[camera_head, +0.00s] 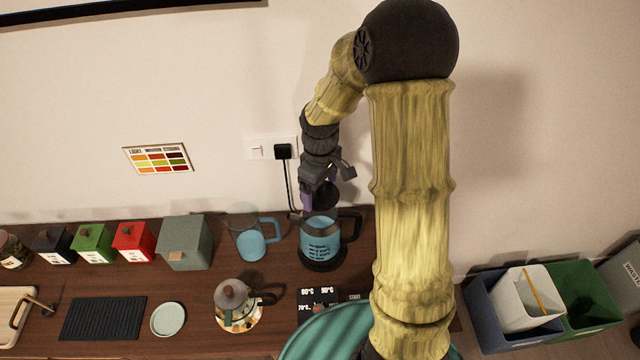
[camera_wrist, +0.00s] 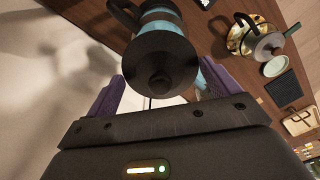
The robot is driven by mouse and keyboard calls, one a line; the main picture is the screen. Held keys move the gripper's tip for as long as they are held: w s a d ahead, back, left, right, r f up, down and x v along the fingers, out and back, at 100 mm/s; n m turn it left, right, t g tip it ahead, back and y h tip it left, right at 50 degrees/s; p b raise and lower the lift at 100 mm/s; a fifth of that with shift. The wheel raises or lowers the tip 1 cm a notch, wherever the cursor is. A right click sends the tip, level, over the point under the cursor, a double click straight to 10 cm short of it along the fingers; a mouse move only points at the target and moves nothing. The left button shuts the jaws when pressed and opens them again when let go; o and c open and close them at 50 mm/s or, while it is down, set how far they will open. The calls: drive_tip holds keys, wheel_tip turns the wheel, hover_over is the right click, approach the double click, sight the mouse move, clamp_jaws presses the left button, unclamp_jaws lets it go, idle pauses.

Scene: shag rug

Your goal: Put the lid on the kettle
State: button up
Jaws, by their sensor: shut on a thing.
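The kettle (camera_head: 322,243), a blue-tinted glass body with black base and handle, stands upright on the wooden counter in the head view. My gripper (camera_head: 319,196) is above the kettle's mouth, its purple fingers shut on the dark round lid (camera_head: 326,197). In the wrist view, the lid (camera_wrist: 158,66) sits between the fingertips (camera_wrist: 155,90) with its knob towards the camera. Part of the kettle (camera_wrist: 126,14) shows behind it. The lid looks a little above the kettle rim; whether they touch is hidden.
A blue pitcher (camera_head: 252,240) stands close left of the kettle. The wall with a socket and black plug (camera_head: 283,151) is close behind. Coloured boxes (camera_head: 134,241) line the counter's left.

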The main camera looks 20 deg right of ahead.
drive_tip(key=shift+f+b, duration=2.05)
drive_tip(key=shift+f, duration=1.15)
drive_tip(key=shift+f, duration=0.2)
idle(0.5)
drive_tip(key=o, duration=0.8)
drive_tip(key=shift+o, duration=0.2)
drive_tip(key=shift+r+p, duration=0.15)
drive_tip(key=shift+p, duration=0.2)
drive_tip(key=shift+r+p, duration=2.9)
drive_tip(key=shift+r, duration=0.55)
